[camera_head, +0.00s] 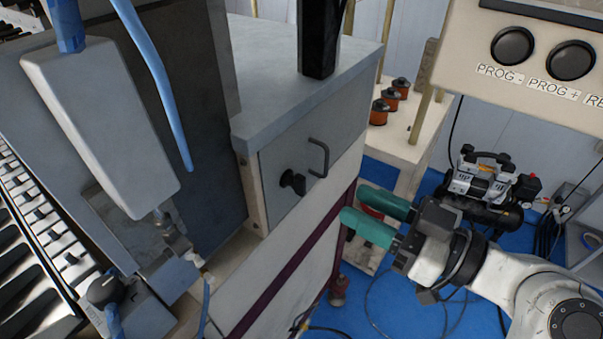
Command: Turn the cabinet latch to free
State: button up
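The cabinet latch (292,182) is a small black knob on a grey door panel (285,152) on the cabinet's side. A black bar handle (319,158) is to its right on the same panel. The panel looks closed; the latch's exact angle is too small to tell. My gripper (353,205) has two green padded fingers pointing left toward the cabinet. The fingers are apart with a gap between them and nothing in it. In the picture they are to the right of and a little below the latch, not touching it.
A control box (535,55) with black buttons hangs at the upper right. A bench with orange-and-black spools (390,98) stands behind the cabinet. A compressor (485,185) and cables lie on the blue floor. Winder machinery (100,125) fills the left side.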

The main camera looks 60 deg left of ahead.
aim_at(305, 180)
jog(key=p+x, duration=0.1)
jog(key=x, duration=0.8)
jog(key=shift+s+a+f+p, duration=0.1)
jog(key=shift+s+a+p, duration=0.1)
jog(key=shift+p, duration=0.1)
jog(key=shift+c, duration=0.4)
jog(key=shift+w, duration=0.1)
grip_shut()
